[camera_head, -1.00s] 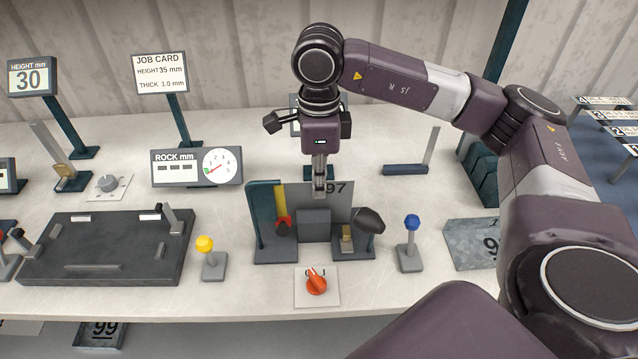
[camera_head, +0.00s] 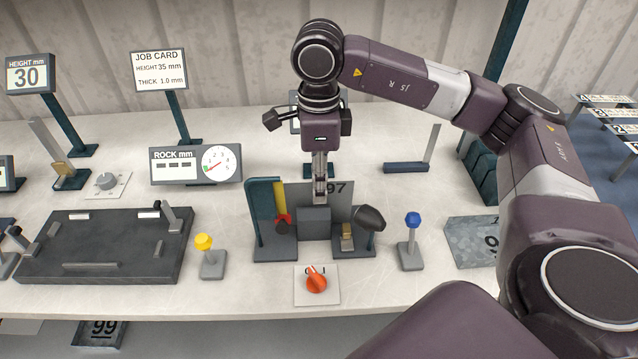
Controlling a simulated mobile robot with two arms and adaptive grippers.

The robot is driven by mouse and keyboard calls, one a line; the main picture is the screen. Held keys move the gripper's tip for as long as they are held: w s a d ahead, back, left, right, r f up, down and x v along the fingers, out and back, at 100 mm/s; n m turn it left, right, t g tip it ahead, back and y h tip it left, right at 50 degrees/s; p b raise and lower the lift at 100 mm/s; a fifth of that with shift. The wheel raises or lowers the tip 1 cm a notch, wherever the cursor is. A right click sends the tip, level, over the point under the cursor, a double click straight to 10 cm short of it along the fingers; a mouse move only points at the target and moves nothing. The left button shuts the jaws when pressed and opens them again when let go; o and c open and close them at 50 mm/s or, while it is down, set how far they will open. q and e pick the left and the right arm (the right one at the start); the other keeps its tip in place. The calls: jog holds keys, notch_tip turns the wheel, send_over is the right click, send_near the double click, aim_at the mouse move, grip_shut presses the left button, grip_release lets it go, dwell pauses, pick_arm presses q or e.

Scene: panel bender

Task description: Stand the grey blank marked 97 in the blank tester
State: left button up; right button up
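The grey blank marked 97 (camera_head: 340,198) stands upright in the blank tester (camera_head: 270,253), behind a grey block (camera_head: 314,223). Its 97 shows at the upper right; its lower part is hidden. My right gripper (camera_head: 320,197) points straight down at the blank's top edge, with one finger in front of the blank's face. The other finger is hidden, so I cannot tell whether it is shut on the blank or open around it. My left gripper is not in view.
A yellow-knobbed lever (camera_head: 205,243) and a blue-knobbed lever (camera_head: 412,222) flank the tester. An orange knob (camera_head: 316,281) sits in front. A dark fixture plate (camera_head: 105,260) lies left; another marked plate (camera_head: 473,243) lies right. A gauge box (camera_head: 196,166) stands behind.

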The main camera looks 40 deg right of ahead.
notch_tip(320, 180, up, 11)
jog(key=shift+r, duration=0.2)
dwell(0.7)
